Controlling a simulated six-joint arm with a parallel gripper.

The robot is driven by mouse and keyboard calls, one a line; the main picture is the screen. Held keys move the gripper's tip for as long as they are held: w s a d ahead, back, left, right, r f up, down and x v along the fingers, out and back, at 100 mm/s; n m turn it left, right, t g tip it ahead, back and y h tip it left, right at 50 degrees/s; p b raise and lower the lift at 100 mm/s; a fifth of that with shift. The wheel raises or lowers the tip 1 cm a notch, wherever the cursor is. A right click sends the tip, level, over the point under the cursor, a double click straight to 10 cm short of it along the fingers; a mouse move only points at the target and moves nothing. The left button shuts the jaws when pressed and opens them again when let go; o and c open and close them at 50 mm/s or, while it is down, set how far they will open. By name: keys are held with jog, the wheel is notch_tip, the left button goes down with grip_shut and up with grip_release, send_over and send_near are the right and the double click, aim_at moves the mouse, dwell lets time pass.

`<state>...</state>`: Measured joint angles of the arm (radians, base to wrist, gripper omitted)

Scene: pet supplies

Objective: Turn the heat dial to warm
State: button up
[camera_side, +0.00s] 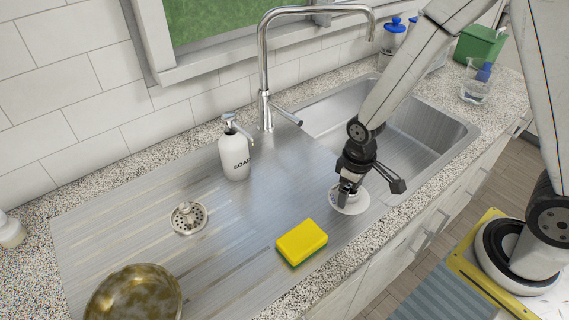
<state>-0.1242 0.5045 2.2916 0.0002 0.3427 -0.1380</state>
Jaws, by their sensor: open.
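A white round disc (354,208) lies on the steel drainboard by the front edge of the sink basin. It looks like the heat dial, but its markings are too small to read. My gripper (348,193) points down right over the disc and hides much of its middle. The jaws are open around or just above the disc's raised centre. I cannot tell whether they touch it.
A yellow sponge (301,242) lies left of and nearer than the disc. A white soap bottle (234,157), a drain strainer (188,217) and a brownish bowl (135,294) stand further left. The tall faucet (264,75) rises behind. The sink basin (425,150) opens to the right.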

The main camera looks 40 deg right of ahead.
jog(key=shift+r, duration=0.1)
jog(key=shift+r, duration=3.85)
jog(key=shift+s+d+r+m+t, duration=0.35)
jog(key=shift+s+d+m+t, duration=0.15)
jog(key=shift+s+d, duration=0.15)
jog(key=shift+s+d+r+m+t, duration=0.35)
jog(key=shift+s+d+m, duration=0.15)
jog(key=shift+s+d, duration=0.15)
jog(key=shift+s+d+r+m+t, duration=0.35)
jog(key=shift+s+d+m+t, duration=0.15)
jog(key=shift+s+d, duration=0.15)
